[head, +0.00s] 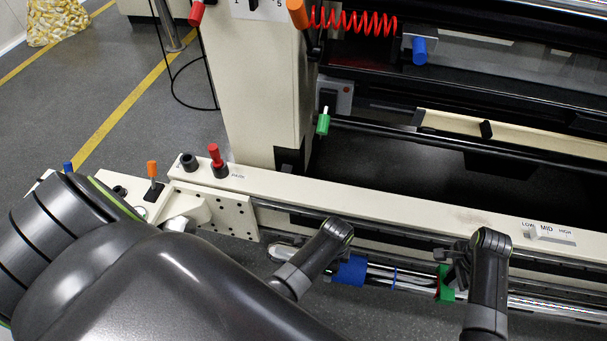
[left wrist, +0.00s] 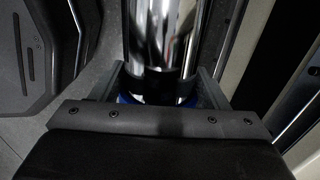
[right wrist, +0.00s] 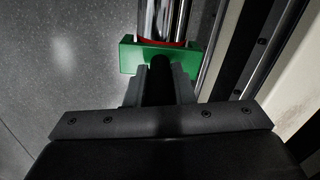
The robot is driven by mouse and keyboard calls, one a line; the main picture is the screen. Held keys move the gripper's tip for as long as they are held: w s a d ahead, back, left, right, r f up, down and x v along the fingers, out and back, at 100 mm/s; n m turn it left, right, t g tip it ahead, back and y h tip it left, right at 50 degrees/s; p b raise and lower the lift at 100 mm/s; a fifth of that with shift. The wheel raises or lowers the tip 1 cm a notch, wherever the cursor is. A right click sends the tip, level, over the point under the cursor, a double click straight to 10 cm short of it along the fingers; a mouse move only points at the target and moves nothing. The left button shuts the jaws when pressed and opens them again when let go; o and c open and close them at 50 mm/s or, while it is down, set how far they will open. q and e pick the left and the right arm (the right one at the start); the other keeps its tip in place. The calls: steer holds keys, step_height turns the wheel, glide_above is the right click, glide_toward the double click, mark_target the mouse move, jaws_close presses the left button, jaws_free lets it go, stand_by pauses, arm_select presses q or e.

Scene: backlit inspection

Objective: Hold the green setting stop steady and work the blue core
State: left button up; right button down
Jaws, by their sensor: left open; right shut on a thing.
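The blue core (head: 350,271) is a blue sleeve on a chrome rod (head: 380,276) along the front of the machine. The green setting stop (head: 446,284) is a green block farther right on the same rod. In the right wrist view, the green stop (right wrist: 130,56) has a red ring at its far side. My right gripper (right wrist: 160,72) is shut on the stop's dark middle part. My left gripper (left wrist: 162,78) is open, its fingers on either side of the rod at the blue core (left wrist: 130,98). The gripper mostly hides the core there.
A cream rail (head: 390,205) with a LOW, MID, HIGH scale (head: 549,232) runs behind the rod. A red-knobbed lever (head: 216,158) and an orange-knobbed lever (head: 152,172) stand at left. A cream post (head: 255,90) rises behind. Grey floor lies in front of the rod.

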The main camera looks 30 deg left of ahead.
mark_target(347, 267)
arm_select(q)
steer(key=shift+d, duration=0.1)
arm_select(e)
steer(key=shift+s+f, duration=0.1)
steer(key=shift+s, duration=0.05)
arm_select(q)
steer(key=shift+w+d, duration=0.2)
steer(key=shift+d, duration=0.25)
steer(key=shift+w+d, duration=0.1)
steer(key=shift+d, duration=0.25)
steer(key=shift+w+d, duration=0.25)
steer(key=shift+d, duration=0.45)
steer(key=shift+w+d, duration=0.25)
steer(key=shift+d, duration=0.45)
